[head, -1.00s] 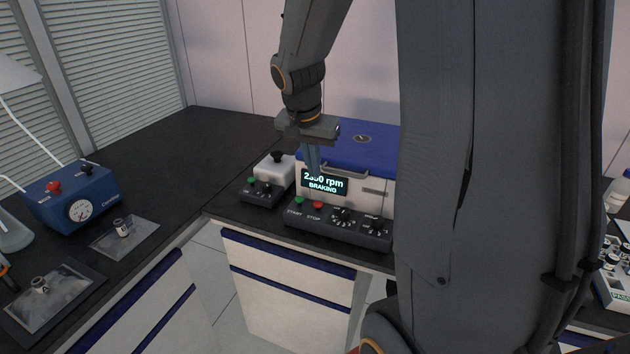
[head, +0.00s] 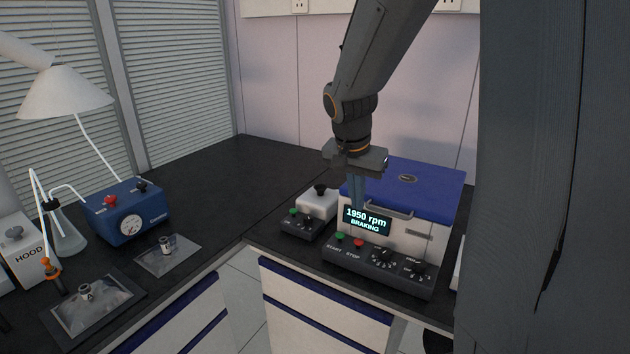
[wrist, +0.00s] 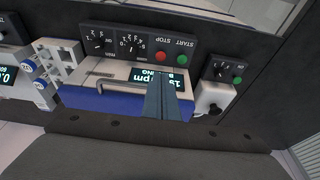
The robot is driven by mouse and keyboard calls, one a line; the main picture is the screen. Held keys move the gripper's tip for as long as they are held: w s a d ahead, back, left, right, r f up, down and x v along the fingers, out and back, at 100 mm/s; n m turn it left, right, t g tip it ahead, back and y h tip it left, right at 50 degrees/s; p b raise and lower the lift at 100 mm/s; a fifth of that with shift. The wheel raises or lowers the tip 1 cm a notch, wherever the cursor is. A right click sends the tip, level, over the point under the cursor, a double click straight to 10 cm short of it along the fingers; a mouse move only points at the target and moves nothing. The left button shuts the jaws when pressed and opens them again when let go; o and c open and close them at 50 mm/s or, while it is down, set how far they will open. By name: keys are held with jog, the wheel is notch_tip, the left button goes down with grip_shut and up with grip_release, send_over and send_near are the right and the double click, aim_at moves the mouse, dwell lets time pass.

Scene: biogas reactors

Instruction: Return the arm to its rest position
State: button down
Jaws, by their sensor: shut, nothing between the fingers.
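My gripper (head: 356,200) points down in front of the centrifuge, its fingers shut with nothing between them. The centrifuge (head: 425,185) is a white box with a blue lid, and the lid is closed. Its display (head: 366,220) reads 1950 rpm BRAKING, partly overlapped by my fingers. Below it is a dark panel with a green START button (head: 339,238), a red STOP button (head: 358,243) and dials. In the wrist view my shut fingers (wrist: 170,100) cross the front of the display, and I cannot tell whether they touch it.
A small white device with a black knob (head: 318,203) stands left of the centrifuge. The black counter (head: 200,180) behind is clear.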

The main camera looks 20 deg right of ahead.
jog(key=s+a+f+n+y, duration=0.1)
jog(key=s+a+f+n, duration=0.3)
jog(key=s+a+n, duration=0.1)
jog(key=s+a+f+n+y, duration=0.1)
jog(key=s+a+f+n, duration=0.3)
jog(key=s+a, duration=0.4)
jog(key=shift+s+a+n+g+y, duration=0.2)
jog(key=shift+n+g+y, duration=0.1)
jog(key=shift+n, duration=0.4)
